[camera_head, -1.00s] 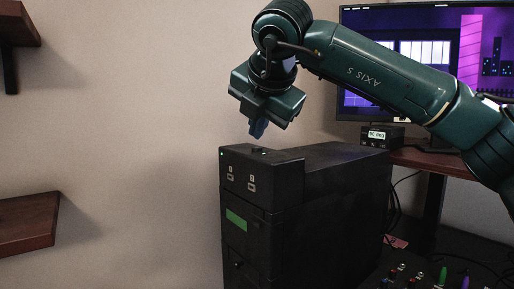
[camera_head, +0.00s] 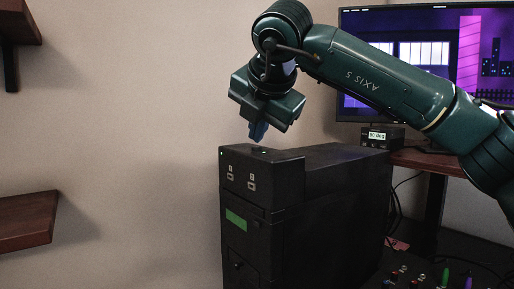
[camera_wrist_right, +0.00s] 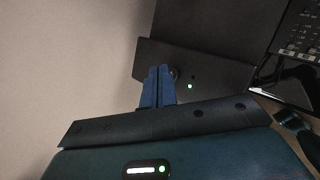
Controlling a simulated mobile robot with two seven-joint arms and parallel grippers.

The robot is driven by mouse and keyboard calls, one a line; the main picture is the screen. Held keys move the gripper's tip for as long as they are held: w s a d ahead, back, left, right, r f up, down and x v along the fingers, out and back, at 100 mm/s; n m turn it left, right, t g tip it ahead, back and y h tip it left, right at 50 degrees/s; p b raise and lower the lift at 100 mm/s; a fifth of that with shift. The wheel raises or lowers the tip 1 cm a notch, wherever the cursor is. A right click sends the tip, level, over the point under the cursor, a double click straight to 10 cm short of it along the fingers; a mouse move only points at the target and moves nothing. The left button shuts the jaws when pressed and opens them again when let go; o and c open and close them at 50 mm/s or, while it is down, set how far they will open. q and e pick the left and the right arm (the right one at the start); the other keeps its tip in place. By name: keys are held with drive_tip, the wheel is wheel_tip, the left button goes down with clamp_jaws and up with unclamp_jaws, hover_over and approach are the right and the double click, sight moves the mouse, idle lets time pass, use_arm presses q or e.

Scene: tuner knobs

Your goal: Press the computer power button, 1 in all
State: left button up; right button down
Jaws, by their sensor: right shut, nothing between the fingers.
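The black computer tower (camera_head: 337,215) stands at centre, with a raised front part bearing ports and a green label. Its power button (camera_head: 262,150) appears as a small dark round piece on the top of that front part. My right gripper (camera_head: 258,136) points down just above the button, its blue fingers shut and empty. A small gap seems to show between the fingertips and the top. In the right wrist view, the fingers (camera_wrist_right: 160,72) partly cover the round button (camera_wrist_right: 174,73), beside a lit green light (camera_wrist_right: 190,86). My left gripper is not in view.
A monitor (camera_head: 480,60) and a small box reading "90 deg" (camera_head: 382,137) sit on a wooden desk (camera_head: 430,161) at the right. Knobs on a dark panel (camera_head: 400,275) are at lower right. Wall shelves (camera_head: 28,221) are at the left.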

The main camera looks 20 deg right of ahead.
drive_tip(key=shift+f+b, duration=0.25)
drive_tip(key=shift+b, duration=0.05)
drive_tip(key=shift+f, duration=0.1)
idle(0.3)
drive_tip(key=shift+r, duration=0.7)
drive_tip(key=shift+r+p, duration=0.2)
drive_tip(key=shift+p, duration=0.15)
